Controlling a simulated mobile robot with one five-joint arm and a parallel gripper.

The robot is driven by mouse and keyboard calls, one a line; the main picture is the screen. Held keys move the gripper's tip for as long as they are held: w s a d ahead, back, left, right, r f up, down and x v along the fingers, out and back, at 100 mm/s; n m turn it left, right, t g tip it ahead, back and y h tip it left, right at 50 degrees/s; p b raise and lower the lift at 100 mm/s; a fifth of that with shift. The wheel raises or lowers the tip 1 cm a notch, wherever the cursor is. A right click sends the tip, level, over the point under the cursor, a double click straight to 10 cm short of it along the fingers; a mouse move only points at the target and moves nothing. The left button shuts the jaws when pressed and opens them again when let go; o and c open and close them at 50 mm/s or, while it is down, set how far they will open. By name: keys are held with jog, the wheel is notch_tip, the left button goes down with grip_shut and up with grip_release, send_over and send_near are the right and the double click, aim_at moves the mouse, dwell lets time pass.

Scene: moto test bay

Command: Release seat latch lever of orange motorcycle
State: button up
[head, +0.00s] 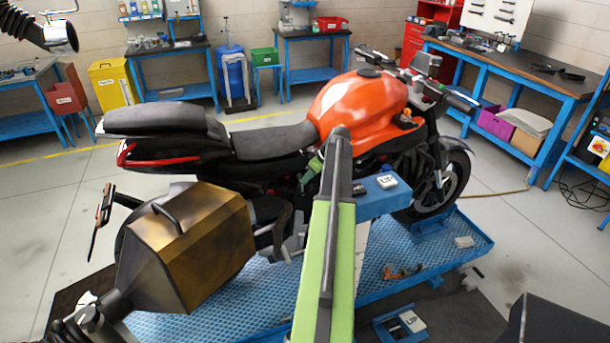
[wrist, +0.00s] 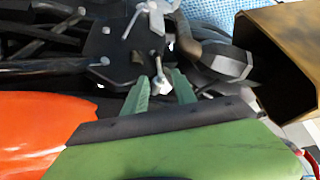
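The orange motorcycle (head: 358,102) stands on the blue lift, front wheel to the right, with its dark seat (head: 275,139) in place. My gripper (head: 316,165) is low at the near side of the bike, below the seat and tank, partly behind my arm. In the wrist view my gripper (wrist: 163,76) shows two green fingers apart, pointing at dark frame parts. A small silver lever-like piece (wrist: 157,58) stands just beyond the fingertips, and a pale tip shows between them. I cannot tell if they touch it, or whether it is the seat latch lever.
A brown-gold case (head: 205,245) hangs at the rear side, close to my arm; it also shows in the wrist view (wrist: 285,50). The blue lift deck (head: 260,300) lies beneath. Workbenches (head: 500,70) line the walls, and the floor at left is clear.

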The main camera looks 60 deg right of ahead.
jog(key=p+v, duration=0.7)
jog(key=v, duration=0.4)
jog(key=shift+p, duration=0.4)
